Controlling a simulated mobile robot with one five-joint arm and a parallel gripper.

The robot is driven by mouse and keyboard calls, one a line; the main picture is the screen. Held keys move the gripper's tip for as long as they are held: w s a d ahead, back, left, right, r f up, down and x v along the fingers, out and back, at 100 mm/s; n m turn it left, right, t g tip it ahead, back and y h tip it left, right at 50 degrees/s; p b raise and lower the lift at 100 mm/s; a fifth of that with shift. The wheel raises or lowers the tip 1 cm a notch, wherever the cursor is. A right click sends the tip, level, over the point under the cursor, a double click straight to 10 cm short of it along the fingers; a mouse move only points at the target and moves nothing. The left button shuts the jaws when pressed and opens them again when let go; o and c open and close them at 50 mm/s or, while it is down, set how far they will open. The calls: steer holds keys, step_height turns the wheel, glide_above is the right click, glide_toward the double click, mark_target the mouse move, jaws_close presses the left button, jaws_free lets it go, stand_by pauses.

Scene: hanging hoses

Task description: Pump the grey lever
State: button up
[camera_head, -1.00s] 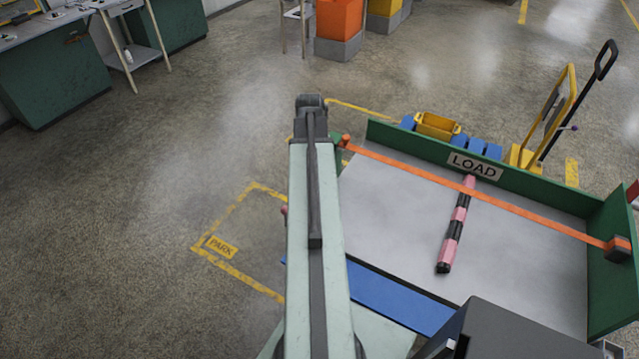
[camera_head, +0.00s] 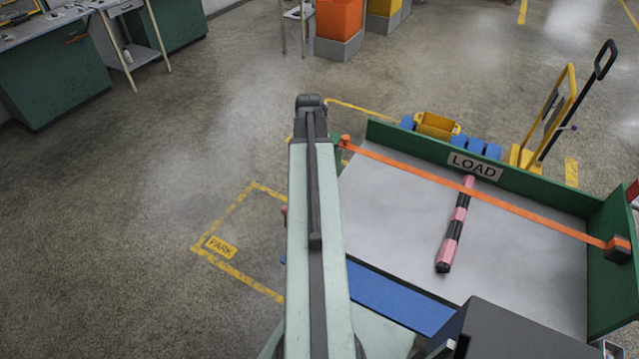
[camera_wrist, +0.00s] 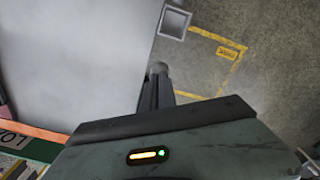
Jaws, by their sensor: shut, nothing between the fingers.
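I cannot make out the grey lever for certain in either view. My gripper (camera_wrist: 157,82) is shut and empty in the wrist view, its dark fingers pointing up the picture. A round grey end (camera_wrist: 158,68) shows at the fingertips; I cannot tell whether it is part of my gripper or another thing. In the head view my arm stretches forward up the middle of the picture and hides my gripper and whatever is below it.
Right of my arm, a grey load bed (camera_head: 390,215) has green walls, an orange strap (camera_head: 430,176) and a pink-and-black bar (camera_head: 455,232). A yellow hand truck (camera_head: 548,120) stands behind. Open floor with a yellow PARK outline (camera_head: 222,247) lies left. A square grey thing (camera_wrist: 175,22) shows in the wrist view.

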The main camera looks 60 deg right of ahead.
steer(key=shift+o, duration=0.5)
steer(key=shift+f, duration=0.1)
steer(key=shift+f+b, duration=0.9)
steer(key=shift+b, duration=0.1)
steer(key=shift+a+f+b, duration=0.4)
steer(key=shift+f+b, duration=0.3)
steer(key=shift+a+f+b, duration=0.35)
steer(key=shift+f+b, duration=0.3)
steer(key=shift+a+f+b, duration=0.25)
steer(key=shift+f+b, duration=0.5)
steer(key=shift+a+f+b, duration=0.2)
steer(key=shift+f+b, duration=0.55)
